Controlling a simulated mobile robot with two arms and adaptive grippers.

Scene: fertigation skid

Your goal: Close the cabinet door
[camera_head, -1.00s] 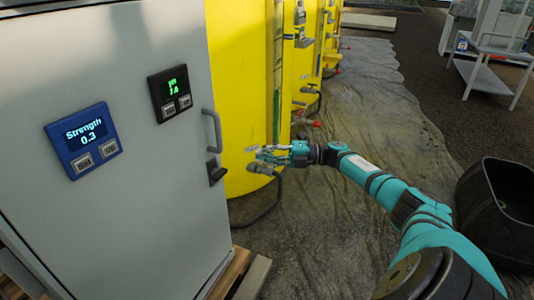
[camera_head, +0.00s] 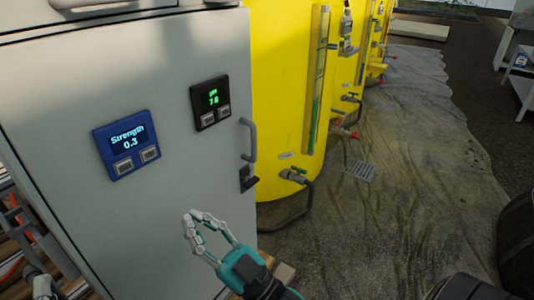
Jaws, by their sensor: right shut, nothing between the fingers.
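The cabinet door (camera_head: 160,200) is a large grey panel filling the left of the view. Its grey handle (camera_head: 250,140) stands upright near its right edge, with a black latch (camera_head: 248,178) just below. I cannot tell from this angle whether the door is fully shut. My right gripper (camera_head: 192,218) is shut and empty in front of the door's lower part, below and left of the handle. Whether its fingertips touch the panel is unclear. A grey-and-black piece at the lower left corner may be part of my left gripper, but its jaws cannot be made out.
A blue "Strength" display (camera_head: 127,145) and a black display (camera_head: 210,102) are on the door. Yellow tanks (camera_head: 285,100) with valves stand to the right. The wet sheet (camera_head: 400,190) on the floor is largely clear. A black bin (camera_head: 518,240) is at the right edge.

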